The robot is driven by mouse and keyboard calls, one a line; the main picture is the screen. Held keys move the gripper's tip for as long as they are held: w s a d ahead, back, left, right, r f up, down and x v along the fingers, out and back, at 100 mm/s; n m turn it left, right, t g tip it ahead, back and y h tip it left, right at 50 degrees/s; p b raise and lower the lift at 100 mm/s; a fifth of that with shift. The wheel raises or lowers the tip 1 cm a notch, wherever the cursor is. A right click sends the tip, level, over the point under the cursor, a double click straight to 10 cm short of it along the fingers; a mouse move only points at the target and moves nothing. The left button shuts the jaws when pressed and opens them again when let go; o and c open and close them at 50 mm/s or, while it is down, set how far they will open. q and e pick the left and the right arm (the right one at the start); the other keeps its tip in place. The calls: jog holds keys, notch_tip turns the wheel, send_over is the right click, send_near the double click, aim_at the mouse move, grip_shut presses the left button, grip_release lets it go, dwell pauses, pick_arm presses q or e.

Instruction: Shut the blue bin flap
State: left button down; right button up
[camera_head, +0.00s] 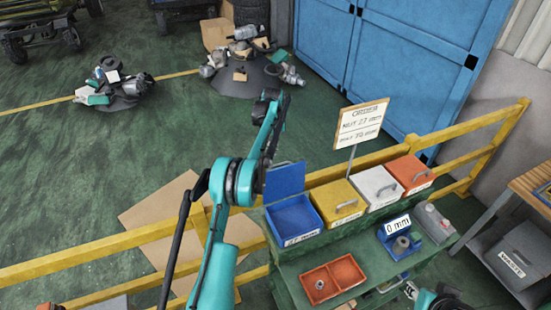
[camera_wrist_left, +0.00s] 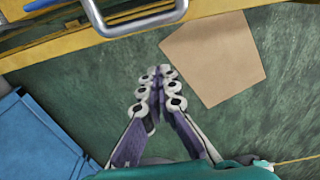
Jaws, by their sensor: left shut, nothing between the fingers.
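The blue bin (camera_head: 293,220) stands at the left end of a row of bins on the green bench. Its blue flap (camera_head: 285,180) is raised, standing roughly upright at the bin's back edge. My left arm reaches up left of the flap in the head view; its fingers are hard to make out there. In the left wrist view my left gripper (camera_wrist_left: 160,75) is shut and empty, over the green floor. A grey handle (camera_wrist_left: 140,18) shows at the top of that view, apart from the fingertips. My right gripper cannot be made out clearly at the head view's bottom right.
Beside the blue bin are closed yellow (camera_head: 338,202), white (camera_head: 376,186) and orange (camera_head: 410,172) bins. An order sign (camera_head: 361,123) rises behind them. A yellow rail (camera_head: 100,252) runs behind the bench. A red tray (camera_head: 333,279) sits in front. Flat cardboard (camera_wrist_left: 213,55) lies on the floor.

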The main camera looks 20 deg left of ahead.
pick_arm(q)
jog(key=s+d+f, duration=0.1)
jog(key=s+d+p, duration=0.1)
jog(key=shift+s+d+f, duration=0.3)
jog(key=shift+d+f, duration=0.05)
jog(key=shift+d, duration=0.05)
jog(key=shift+d, duration=0.1)
